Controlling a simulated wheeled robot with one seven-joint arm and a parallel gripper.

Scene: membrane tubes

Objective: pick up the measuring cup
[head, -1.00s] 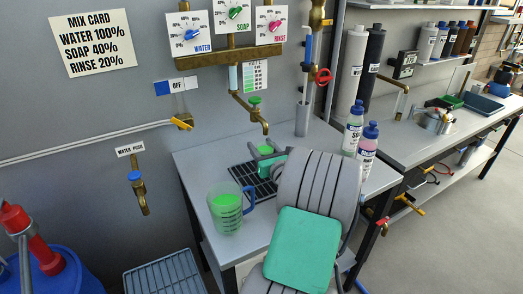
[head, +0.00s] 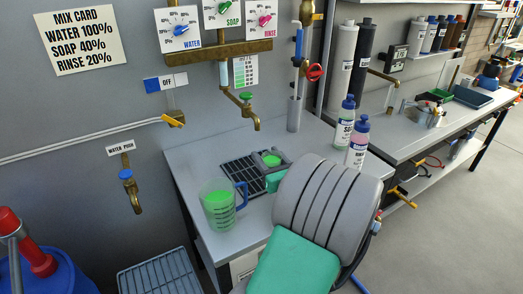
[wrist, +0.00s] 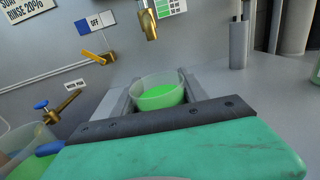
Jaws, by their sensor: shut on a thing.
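The measuring cup (head: 271,160) is a small clear cup with bright green liquid in it. My gripper (head: 270,168) is shut on it near the grate on the bench, partly hidden by my arm in the head view. In the wrist view the cup (wrist: 159,93) sits upright between the two grey fingers of my gripper (wrist: 160,100), and its lower part is hidden by the gripper body. I cannot tell how high it is above the bench. A larger clear jug (head: 217,207) with dark marks, a blue handle and green liquid stands left of the gripper.
A brass tap (head: 248,108) hangs behind the cup over the bench (head: 195,160). A black grate (head: 240,172) lies beside the gripper. Two bottles (head: 345,120) (head: 358,143) stand at the bench's right. A blue rack (head: 157,275) is at lower left.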

